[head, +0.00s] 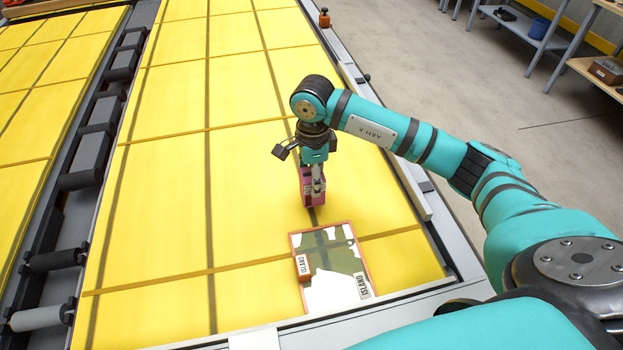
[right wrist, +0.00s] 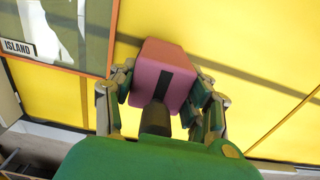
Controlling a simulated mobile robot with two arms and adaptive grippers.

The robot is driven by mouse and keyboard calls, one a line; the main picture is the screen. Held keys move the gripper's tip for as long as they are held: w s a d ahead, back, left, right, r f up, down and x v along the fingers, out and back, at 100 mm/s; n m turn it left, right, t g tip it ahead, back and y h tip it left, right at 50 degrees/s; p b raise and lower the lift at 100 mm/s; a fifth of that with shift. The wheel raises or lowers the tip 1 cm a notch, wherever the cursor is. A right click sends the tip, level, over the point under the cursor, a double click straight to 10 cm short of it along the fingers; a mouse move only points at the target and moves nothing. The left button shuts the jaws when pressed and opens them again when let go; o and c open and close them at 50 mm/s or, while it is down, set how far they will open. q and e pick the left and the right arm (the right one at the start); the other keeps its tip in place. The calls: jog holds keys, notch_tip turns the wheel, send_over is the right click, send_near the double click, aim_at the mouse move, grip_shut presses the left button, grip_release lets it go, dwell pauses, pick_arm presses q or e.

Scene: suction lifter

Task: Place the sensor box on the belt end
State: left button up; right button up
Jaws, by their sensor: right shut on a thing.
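A pink box (head: 305,190), which I take for the sensor box, is held in my right gripper (head: 315,182). The gripper points down, and its fingers close on both sides of the box. In the right wrist view the box (right wrist: 168,58) sits between the two fingers, with a dark stripe on its near face. The box is over the yellow belt (head: 180,230), just beyond a framed panel. I cannot tell whether its underside touches the belt. My left gripper is out of view.
The orange-framed panel (head: 333,290), with green and white patches, lies near the belt's front edge. A small orange block (head: 302,267) is at its left edge. Dark rollers (head: 50,260) run along the left. A grey rail (head: 410,195) borders the right side.

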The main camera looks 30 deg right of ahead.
jog(key=shift+f, duration=0.9)
jog(key=o, duration=0.8)
jog(key=shift+f, duration=0.1)
jog(key=o, duration=0.5)
jog(key=shift+c, duration=0.2)
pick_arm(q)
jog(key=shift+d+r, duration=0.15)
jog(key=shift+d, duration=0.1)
